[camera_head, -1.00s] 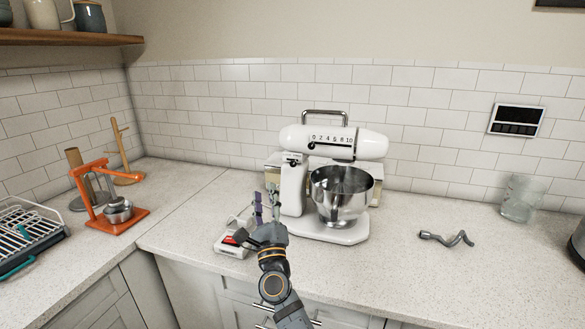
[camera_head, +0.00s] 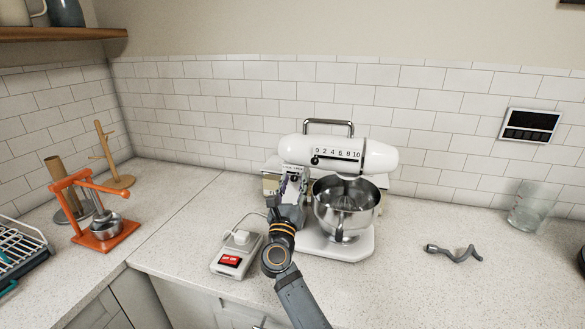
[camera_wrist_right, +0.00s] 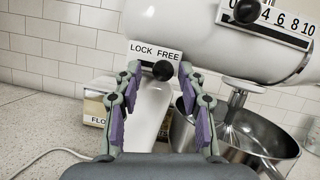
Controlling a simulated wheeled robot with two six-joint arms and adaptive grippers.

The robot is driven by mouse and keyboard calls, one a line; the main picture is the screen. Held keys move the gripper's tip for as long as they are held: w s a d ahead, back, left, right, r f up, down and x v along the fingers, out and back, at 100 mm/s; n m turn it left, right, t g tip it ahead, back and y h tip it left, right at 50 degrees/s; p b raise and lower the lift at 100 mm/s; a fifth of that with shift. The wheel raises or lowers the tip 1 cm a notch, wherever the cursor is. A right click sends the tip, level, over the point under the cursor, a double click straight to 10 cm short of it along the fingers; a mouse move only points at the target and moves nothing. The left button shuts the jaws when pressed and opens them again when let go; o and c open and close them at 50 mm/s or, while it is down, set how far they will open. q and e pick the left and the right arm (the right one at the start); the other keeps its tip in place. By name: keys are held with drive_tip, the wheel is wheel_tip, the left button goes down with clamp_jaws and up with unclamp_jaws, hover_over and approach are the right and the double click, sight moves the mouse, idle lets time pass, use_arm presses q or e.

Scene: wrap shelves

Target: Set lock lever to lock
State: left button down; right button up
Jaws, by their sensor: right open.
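The white stand mixer (camera_head: 335,152) stands on the counter, its bowl (camera_head: 347,205) under the head. In the wrist view, a LOCK FREE label (camera_wrist_right: 155,51) is on the mixer's side, with the black knob of the lock lever (camera_wrist_right: 163,71) below it, nearer the FREE word. My right gripper (camera_head: 291,182) is in front of the mixer's neck and hides the lever in the head view. In the wrist view its open fingers (camera_wrist_right: 160,76) stand on either side of the knob; I cannot tell whether either touches it. My left gripper is not in view.
A white switch box (camera_head: 236,256) with a red switch and plug sits left of my right arm. A dough hook (camera_head: 455,254) and a glass (camera_head: 534,207) are on the right. An orange press (camera_head: 100,215) is on the left. Boxes (camera_wrist_right: 95,104) stand behind the mixer.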

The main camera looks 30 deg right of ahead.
drive_tip(key=shift+r, duration=0.3)
drive_tip(key=shift+d, duration=0.2)
drive_tip(key=shift+c, duration=0.6)
clamp_jaws()
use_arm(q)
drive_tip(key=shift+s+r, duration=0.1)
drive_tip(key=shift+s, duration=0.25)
use_arm(e)
drive_tip(key=shift+a, duration=0.1)
